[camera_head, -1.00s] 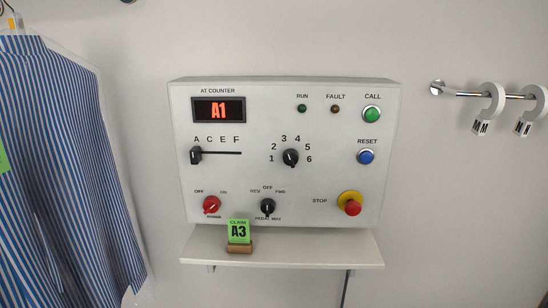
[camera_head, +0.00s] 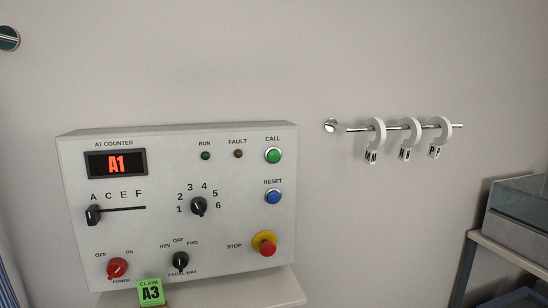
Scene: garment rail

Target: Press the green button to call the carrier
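The green CALL button (camera_head: 273,155) is at the upper right of the white control panel (camera_head: 235,215) on the wall. The number dial (camera_head: 199,206) is in the panel's middle. The RUN and FAULT lamps look dark. Neither of my grippers shows in the view.
A blue RESET button (camera_head: 273,196) and a red STOP button (camera_head: 265,244) on yellow sit below CALL. A small shelf (camera_head: 262,291) juts out under the panel. A wall rail (camera_head: 395,127) with white lettered hooks is at right. A shelf unit (camera_head: 500,245) stands at far right.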

